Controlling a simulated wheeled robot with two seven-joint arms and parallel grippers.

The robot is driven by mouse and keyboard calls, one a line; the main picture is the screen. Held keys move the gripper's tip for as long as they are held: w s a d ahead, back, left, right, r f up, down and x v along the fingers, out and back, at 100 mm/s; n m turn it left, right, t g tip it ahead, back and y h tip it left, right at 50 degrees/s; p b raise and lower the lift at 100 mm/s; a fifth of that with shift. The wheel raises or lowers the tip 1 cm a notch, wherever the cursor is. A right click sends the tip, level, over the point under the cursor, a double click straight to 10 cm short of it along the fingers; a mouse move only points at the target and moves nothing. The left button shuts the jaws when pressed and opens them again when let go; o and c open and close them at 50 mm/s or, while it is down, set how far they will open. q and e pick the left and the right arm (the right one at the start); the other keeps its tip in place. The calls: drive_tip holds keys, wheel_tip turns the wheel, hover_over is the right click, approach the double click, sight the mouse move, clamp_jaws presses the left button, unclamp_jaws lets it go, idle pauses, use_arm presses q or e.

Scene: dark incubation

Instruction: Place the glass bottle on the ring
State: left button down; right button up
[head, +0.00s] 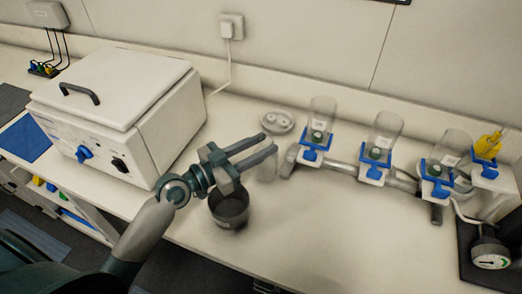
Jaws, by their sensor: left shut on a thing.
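My left gripper (270,143) reaches in from the lower left, above the white bench. Its two fingers are parallel, with a narrow gap. A faint clear glass bottle (267,169) shows just below the fingertips, and the gripper is shut on it. The fingers hide its upper part, and I cannot tell whether its base touches the bench. A dark round open-topped thing (230,209) stands below the gripper's palm, near the bench's front edge. I cannot tell whether it is the ring. My right gripper is not in view.
A white lidded box (125,100) stands at the left. A filtration manifold (345,168) with clear funnels and blue clamps stands at the right, with a yellow-topped part (488,145) and a gauge (490,252). A pale round dish (277,121) lies behind the gripper. The front centre is clear.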

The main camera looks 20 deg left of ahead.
use_arm(q)
wheel_tip(320, 180, up, 8)
drive_tip(key=shift+r, duration=0.2)
idle(0.7)
